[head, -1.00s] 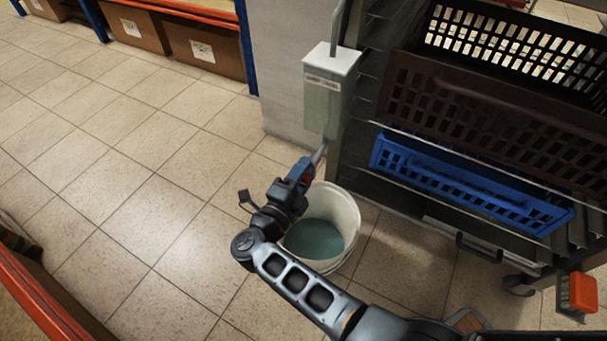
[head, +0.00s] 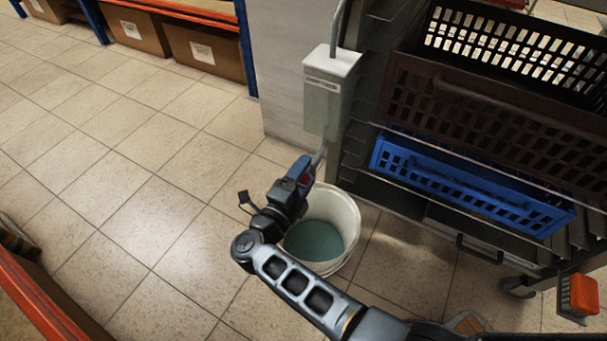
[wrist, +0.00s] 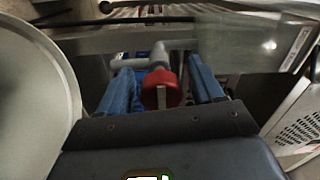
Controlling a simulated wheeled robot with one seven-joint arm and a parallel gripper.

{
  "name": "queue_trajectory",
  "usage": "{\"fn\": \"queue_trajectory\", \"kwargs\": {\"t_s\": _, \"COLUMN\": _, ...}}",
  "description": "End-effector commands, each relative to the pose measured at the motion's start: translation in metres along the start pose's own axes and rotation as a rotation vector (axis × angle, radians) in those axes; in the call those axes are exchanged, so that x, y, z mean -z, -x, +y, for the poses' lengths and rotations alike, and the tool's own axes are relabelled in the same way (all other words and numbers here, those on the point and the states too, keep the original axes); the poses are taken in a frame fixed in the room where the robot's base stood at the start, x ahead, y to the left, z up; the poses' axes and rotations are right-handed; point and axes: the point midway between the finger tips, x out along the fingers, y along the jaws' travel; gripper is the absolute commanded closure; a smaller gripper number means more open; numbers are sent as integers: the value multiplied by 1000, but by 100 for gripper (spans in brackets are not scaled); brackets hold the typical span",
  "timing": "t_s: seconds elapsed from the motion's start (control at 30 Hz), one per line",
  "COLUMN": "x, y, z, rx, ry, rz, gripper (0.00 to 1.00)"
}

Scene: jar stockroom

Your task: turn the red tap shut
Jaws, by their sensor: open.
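The red tap (wrist: 162,88) sits on a grey pipe (wrist: 150,60) in the wrist view. My gripper (wrist: 160,76) is open, with one blue finger on each side of the tap. A gap shows between each finger and the tap, so they look apart. In the head view my gripper (head: 306,168) is beside the foot of the grey pipe under the wall box, above the bucket. There my gripper mostly hides the tap, and only a small red patch shows.
A white bucket (head: 346,207) with greenish liquid stands below my gripper; its pale side fills the left of the wrist view. A pale box (head: 331,85) is above. A rack with a blue crate (head: 470,187) and dark crates stands at right. Tiled floor is clear at left.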

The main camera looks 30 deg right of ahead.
Motion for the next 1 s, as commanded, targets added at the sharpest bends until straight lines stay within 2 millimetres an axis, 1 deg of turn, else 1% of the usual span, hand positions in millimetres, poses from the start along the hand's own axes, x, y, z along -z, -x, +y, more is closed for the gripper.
{"fn": "queue_trajectory", "kwargs": {"t_s": 0.17, "x": 0, "y": 5, "z": -1, "rx": 0, "ry": 0, "rz": -2, "gripper": 34}}
{"fn": "queue_trajectory", "kwargs": {"t_s": 0.27, "x": -1, "y": 18, "z": -2, "rx": 1, "ry": 1, "rz": -3, "gripper": 34}}
{"fn": "queue_trajectory", "kwargs": {"t_s": 0.5, "x": 0, "y": 57, "z": -2, "rx": 1, "ry": 1, "rz": -3, "gripper": 34}}
{"fn": "queue_trajectory", "kwargs": {"t_s": 0.6, "x": 0, "y": 69, "z": -1, "rx": 0, "ry": 1, "rz": -2, "gripper": 34}}
{"fn": "queue_trajectory", "kwargs": {"t_s": 0.73, "x": 0, "y": 77, "z": 0, "rx": 0, "ry": 1, "rz": -1, "gripper": 34}}
{"fn": "queue_trajectory", "kwargs": {"t_s": 1.0, "x": 0, "y": 78, "z": 0, "rx": 0, "ry": 0, "rz": 0, "gripper": 34}}
